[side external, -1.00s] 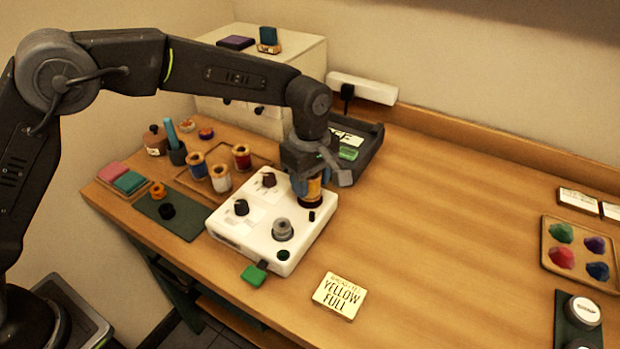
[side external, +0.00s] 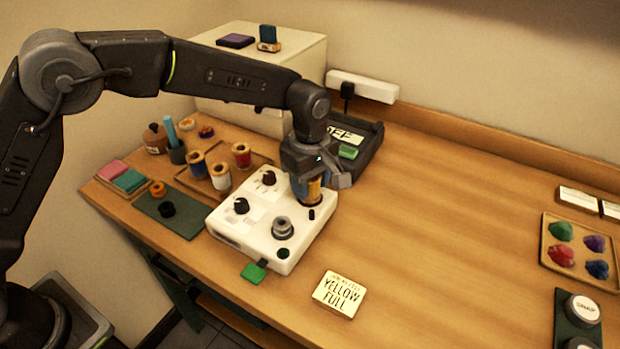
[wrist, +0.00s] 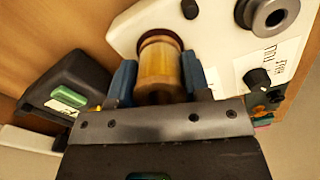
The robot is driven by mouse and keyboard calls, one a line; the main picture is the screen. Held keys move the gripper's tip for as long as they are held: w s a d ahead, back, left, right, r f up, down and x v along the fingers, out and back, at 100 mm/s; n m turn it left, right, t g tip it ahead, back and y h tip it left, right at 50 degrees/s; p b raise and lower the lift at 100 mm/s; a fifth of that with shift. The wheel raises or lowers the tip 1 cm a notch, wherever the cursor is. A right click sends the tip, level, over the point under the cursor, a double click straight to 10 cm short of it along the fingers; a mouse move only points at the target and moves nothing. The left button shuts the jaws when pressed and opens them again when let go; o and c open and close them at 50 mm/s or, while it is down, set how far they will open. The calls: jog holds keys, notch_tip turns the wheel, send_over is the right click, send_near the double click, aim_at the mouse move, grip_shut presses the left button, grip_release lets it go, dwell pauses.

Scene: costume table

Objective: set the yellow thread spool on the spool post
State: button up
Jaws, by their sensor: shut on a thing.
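The yellow thread spool (wrist: 160,68) is upright between the blue fingers of my gripper (wrist: 158,85), which is shut on it. In the side view the spool (side external: 313,188) is partly covered by my gripper (side external: 312,182). It is over the back right corner of the white machine (side external: 240,222). I cannot tell whether its base touches the machine top. The spool post does not show clearly; anything under the spool is hidden.
Black knobs (side external: 241,206) and a grey round fitting (side external: 282,229) stand on the machine. Other spools (side external: 220,178) sit in a tray to the left. A dark tray (side external: 362,150) is behind my gripper.

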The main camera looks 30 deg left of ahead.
jog(key=shift+f, duration=0.1)
jog(key=o, duration=0.7)
jog(key=shift+c, duration=0.2)
notch_tip(320, 180, up, 11)
dwell(0.7)
dwell(0.3)
